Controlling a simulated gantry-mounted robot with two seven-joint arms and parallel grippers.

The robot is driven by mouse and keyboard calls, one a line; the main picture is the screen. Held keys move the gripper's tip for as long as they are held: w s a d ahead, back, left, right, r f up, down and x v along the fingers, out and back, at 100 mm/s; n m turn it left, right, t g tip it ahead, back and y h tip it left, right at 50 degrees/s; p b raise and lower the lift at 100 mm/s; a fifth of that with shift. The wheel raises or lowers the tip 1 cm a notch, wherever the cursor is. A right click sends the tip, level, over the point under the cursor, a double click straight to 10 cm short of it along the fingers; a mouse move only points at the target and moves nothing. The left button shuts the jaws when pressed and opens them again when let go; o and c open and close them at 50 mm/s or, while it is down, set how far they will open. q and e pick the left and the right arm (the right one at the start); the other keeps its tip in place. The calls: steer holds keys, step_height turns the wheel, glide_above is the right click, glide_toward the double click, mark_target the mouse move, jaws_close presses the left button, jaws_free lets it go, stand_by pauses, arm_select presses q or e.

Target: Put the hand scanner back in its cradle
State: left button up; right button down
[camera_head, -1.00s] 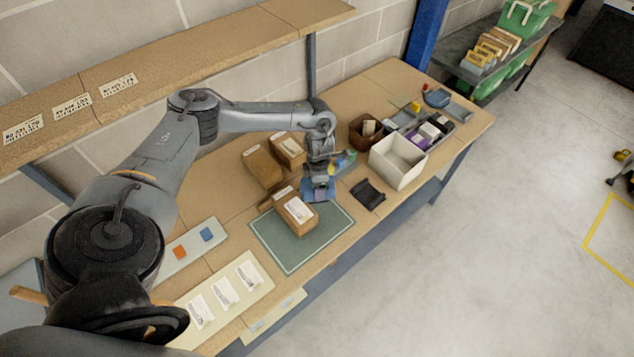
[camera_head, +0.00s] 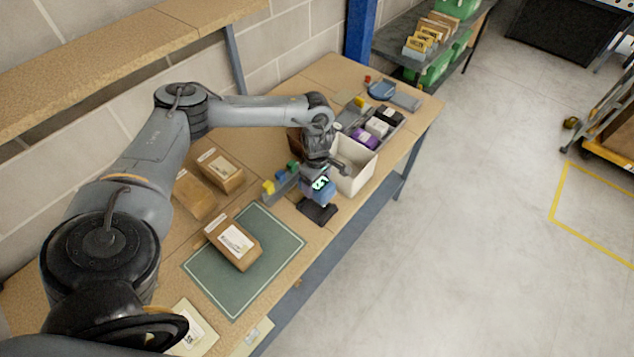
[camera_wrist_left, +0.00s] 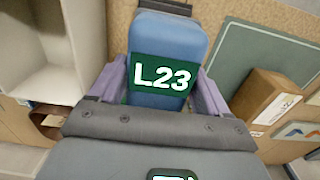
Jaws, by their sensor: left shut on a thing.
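The hand scanner is a blue block (camera_wrist_left: 168,42) with a green label reading L23. My left gripper (camera_wrist_left: 157,82) is shut on it, one finger on each side. In the head view my left gripper (camera_head: 318,181) holds the blue scanner (camera_head: 326,194) just above the dark cradle (camera_head: 315,212) on the bench. In the wrist view a dark edge of the cradle (camera_wrist_left: 166,8) shows beyond the scanner's far end. I cannot tell whether scanner and cradle touch. My right gripper is not in view.
A white open bin (camera_head: 357,180) stands close behind the gripper. A cardboard box (camera_head: 233,243) lies on the green mat (camera_head: 262,282), with more boxes (camera_head: 220,170) behind. Small coloured blocks (camera_head: 268,187) sit left of the gripper. A compartment tray (camera_head: 372,125) stands farther back.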

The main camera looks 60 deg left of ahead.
arm_select(q)
step_height(320, 180, down, 2)
steer(key=shift+f+b, duration=0.25)
steer(key=shift+b, duration=0.55)
steer(key=shift+f+b, duration=1.15)
steer(key=shift+f, duration=0.3)
steer(key=shift+f, duration=0.15)
steer(key=shift+f+b, duration=0.4)
steer(key=shift+b, duration=0.05)
steer(key=shift+f+b, duration=0.5)
steer(key=shift+f, duration=0.25)
